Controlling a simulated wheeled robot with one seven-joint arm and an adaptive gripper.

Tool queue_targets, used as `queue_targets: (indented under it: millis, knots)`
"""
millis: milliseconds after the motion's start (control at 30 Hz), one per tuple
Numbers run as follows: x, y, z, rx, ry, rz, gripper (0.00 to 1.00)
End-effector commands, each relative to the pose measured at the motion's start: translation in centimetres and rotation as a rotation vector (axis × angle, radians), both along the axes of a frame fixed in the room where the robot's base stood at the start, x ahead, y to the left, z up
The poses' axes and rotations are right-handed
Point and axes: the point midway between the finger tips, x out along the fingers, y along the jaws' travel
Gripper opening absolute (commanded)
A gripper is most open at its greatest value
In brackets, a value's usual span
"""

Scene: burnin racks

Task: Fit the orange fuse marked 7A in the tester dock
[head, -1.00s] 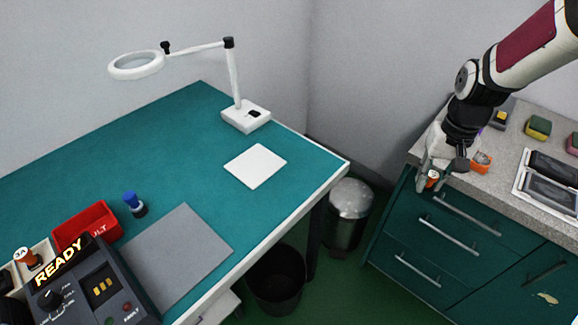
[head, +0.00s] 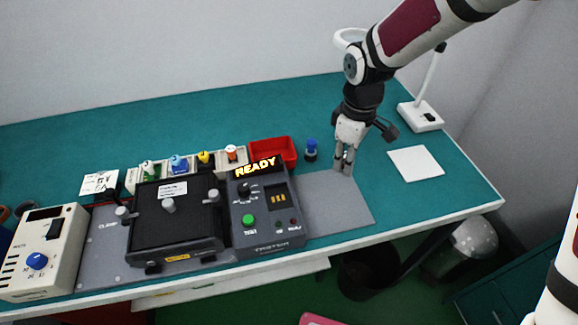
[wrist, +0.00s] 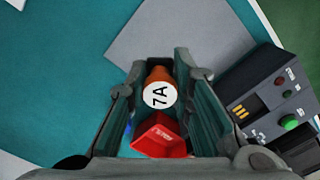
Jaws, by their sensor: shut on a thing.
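My gripper (head: 344,163) is shut on the orange fuse (wrist: 158,94), whose white cap reads 7A in the wrist view. In the head view the fingers largely hide the fuse, and they hang over the grey mat's back edge, right of the tester. The dark tester (head: 265,225) has a lit READY sign, a black knob and a green button. Its dock, a dark recess with gold contacts (head: 280,202), looks empty. The dock's contacts also show at the right of the wrist view (wrist: 246,110).
A red bin (head: 288,150) stands behind the tester, with a blue-capped piece (head: 311,148) right of it. A row of fuses with an orange one (head: 231,152) stands behind the black clamp unit (head: 178,228). The grey mat (head: 335,212) is clear. A lamp and white pad are right.

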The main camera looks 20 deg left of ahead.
Motion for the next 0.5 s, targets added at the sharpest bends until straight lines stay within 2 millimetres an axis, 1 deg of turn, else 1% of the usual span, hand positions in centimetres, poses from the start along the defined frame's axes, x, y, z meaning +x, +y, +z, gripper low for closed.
queue_targets:
  millis: [33, 100, 200, 300, 333, 400, 500]
  knots:
    - [-1.9, 2.5, 0.9, 0.003, 0.003, 0.135, 0.02]
    - [-3.9, 5.3, 1.4, 0.007, 0.002, 0.316, 0.02]
    - [-6.4, 8.6, 2.1, 0.012, 0.002, 0.531, 0.02]
    - [-8.3, 11.0, 2.5, 0.017, 0.001, 0.690, 0.02]
    - [-8.8, 11.5, 2.6, 0.019, 0.001, 0.726, 0.02]
    - [-9.6, 12.3, 2.7, 0.020, -0.001, 0.790, 0.02]
    - [-10.1, 13.0, 2.7, 0.021, -0.001, 0.838, 0.02]
